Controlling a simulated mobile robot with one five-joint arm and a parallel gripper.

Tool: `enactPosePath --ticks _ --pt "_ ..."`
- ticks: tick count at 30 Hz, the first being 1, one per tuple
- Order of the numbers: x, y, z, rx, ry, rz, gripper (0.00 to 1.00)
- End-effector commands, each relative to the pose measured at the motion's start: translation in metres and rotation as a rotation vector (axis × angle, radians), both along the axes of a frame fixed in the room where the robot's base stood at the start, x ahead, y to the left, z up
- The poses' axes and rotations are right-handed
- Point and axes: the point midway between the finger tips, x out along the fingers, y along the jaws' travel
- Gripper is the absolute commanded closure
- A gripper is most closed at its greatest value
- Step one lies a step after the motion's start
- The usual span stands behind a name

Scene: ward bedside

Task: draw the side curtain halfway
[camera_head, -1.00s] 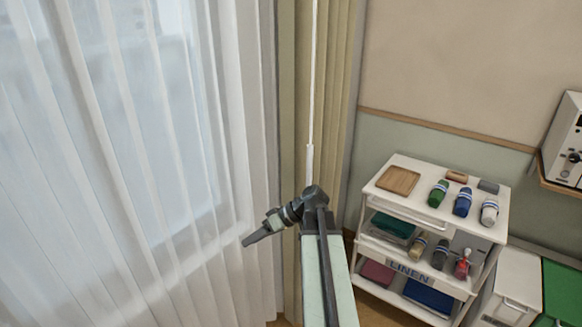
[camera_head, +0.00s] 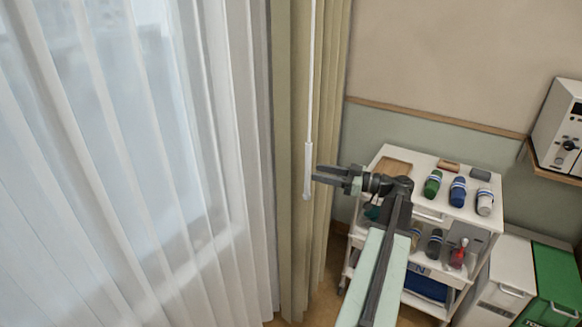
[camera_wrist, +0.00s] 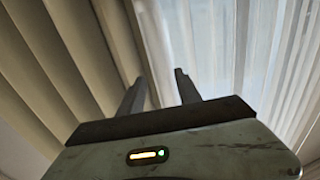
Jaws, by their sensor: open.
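The beige side curtain (camera_head: 330,110) hangs gathered at the right end of the window, beside a white sheer curtain (camera_head: 130,160). A thin white draw wand (camera_head: 308,170) hangs in front of the beige folds, with a thicker handle at its lower end. My gripper (camera_head: 314,174) points left in the head view, its open fingertips close to the wand's handle. I cannot tell whether they touch it. In the wrist view my gripper (camera_wrist: 160,88) shows two parted fingers with nothing visible between them. Beige folds (camera_wrist: 60,60) fill the left there, and the sheer (camera_wrist: 230,50) the right.
A white bin (camera_head: 506,275) and a green bin (camera_head: 558,285) stand at the lower right. A wall device (camera_head: 560,130) sits on a shelf.

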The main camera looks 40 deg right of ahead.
Motion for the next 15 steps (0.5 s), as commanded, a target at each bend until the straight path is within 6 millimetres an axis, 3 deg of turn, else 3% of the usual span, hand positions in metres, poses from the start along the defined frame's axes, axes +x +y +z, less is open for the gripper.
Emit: enactPosePath --ticks 15 --pt "0.071 0.035 0.000 0.001 0.002 0.011 0.59"
